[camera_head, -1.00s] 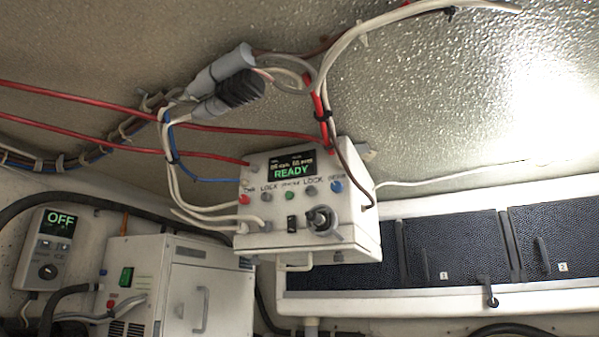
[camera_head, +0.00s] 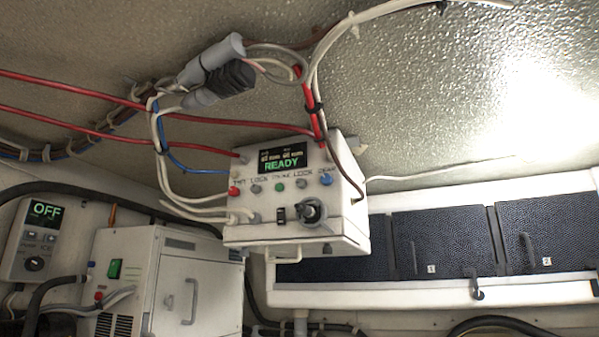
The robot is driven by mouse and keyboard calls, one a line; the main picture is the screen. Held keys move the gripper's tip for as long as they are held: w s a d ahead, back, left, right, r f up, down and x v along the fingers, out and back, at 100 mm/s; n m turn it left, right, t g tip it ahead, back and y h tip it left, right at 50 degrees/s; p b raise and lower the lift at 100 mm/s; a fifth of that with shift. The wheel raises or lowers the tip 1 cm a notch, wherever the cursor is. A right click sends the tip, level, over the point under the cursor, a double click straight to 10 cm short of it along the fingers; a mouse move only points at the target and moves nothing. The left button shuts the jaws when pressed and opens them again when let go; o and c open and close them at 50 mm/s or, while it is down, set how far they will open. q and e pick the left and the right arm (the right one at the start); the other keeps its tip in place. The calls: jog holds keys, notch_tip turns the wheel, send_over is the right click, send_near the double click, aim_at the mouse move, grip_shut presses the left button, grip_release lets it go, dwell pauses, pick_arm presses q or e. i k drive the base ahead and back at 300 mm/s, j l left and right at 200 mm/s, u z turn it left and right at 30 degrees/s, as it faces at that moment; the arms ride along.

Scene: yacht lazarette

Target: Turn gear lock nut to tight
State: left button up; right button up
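A white control box (camera_head: 290,232) hangs in the middle of the head view. Its dark screen (camera_head: 282,160) reads READY in green. Below the screen is a row of red, grey, green and blue buttons with small labels, some reading LOCK. A grey and black round knob or nut (camera_head: 311,211) sticks out at the lower right of the box face, with a small black switch (camera_head: 281,215) beside it. I cannot tell for certain whether this knob is the gear lock nut, nor its turned position. Neither of my grippers is in view.
Red, white and blue cables run into the box, with grey connectors (camera_head: 211,60) above it. A white cabinet (camera_head: 185,285) and a panel reading OFF (camera_head: 42,240) stand at lower left. Dark numbered lockers (camera_head: 445,243) line the right. Space before the box looks clear.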

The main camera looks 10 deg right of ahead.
aim_at(301, 182)
jog(key=k+z, duration=0.15)
jog(key=z, duration=0.2)
jog(key=k+z, duration=0.15)
jog(key=z, duration=0.2)
jog(key=k+z, duration=0.1)
jog(key=z, duration=0.25)
